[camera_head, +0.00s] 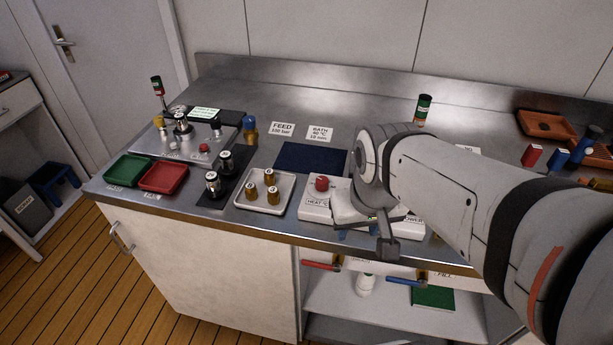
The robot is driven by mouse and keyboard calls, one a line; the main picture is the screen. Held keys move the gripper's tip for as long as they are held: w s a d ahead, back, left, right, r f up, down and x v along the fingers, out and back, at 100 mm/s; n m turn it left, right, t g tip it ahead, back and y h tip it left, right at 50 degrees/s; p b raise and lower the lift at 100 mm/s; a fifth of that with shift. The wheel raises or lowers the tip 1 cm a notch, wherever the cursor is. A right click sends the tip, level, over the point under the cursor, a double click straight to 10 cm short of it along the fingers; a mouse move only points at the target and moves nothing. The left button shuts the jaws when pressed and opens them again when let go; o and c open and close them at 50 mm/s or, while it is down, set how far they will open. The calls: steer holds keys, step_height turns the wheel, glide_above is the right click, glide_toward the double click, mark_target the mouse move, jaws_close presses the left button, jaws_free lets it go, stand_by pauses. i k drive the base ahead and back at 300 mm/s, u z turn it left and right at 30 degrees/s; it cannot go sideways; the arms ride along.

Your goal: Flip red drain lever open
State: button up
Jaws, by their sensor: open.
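A red lever (320,265) shows just below the counter's front edge, left of centre. It lies roughly level, pointing left from a small brass-coloured fitting. A similar blue lever (404,281) is to its right, below my arm. My gripper (387,245) is near the counter's front edge, up and right of the red lever and apart from it in the picture. It is open, and I see nothing held in it. My arm hides part of the counter behind it; the red lever is in clear view.
A white box with a red knob (321,184) stands close left of my gripper. A tray (246,202) with brass weights is further left. The counter edge overhangs the levers. A shelf (330,310) below holds a white bottle (365,285) and a green item (433,297).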

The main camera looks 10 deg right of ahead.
mark_target(336, 267)
steer(key=u, duration=0.2)
steer(key=k, duration=0.15)
steer(key=z, duration=1.5)
steer(key=k, duration=2.75)
steer(key=u, duration=0.5)
steer(key=i, duration=1.05)
steer(key=u, duration=0.05)
